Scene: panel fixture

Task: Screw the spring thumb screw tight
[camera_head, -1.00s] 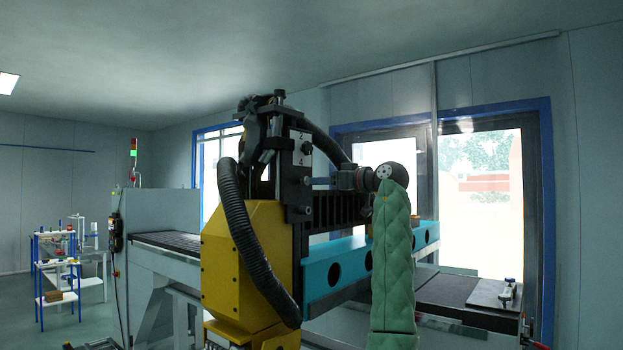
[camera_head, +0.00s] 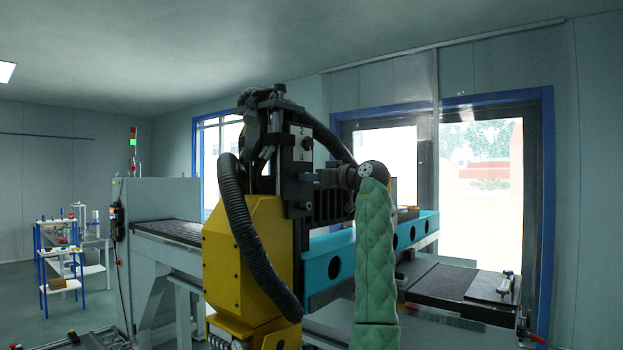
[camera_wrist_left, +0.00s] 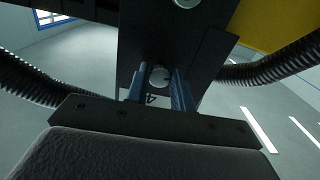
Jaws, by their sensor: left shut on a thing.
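The screw's shank and any spring are hidden. Another dark knob (camera_head: 307,143) sits higher on the panel, and a round silver screw head (camera_wrist_left: 186,2) shows at the wrist view's top edge. My right gripper is not in view.
The yellow housing (camera_head: 245,255) and black ribbed hose (camera_head: 238,215) stand left of the panel. A turquoise beam (camera_head: 375,252) runs behind my arm. A black bed (camera_head: 445,284) lies at right, and a small cart (camera_head: 60,262) stands far left.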

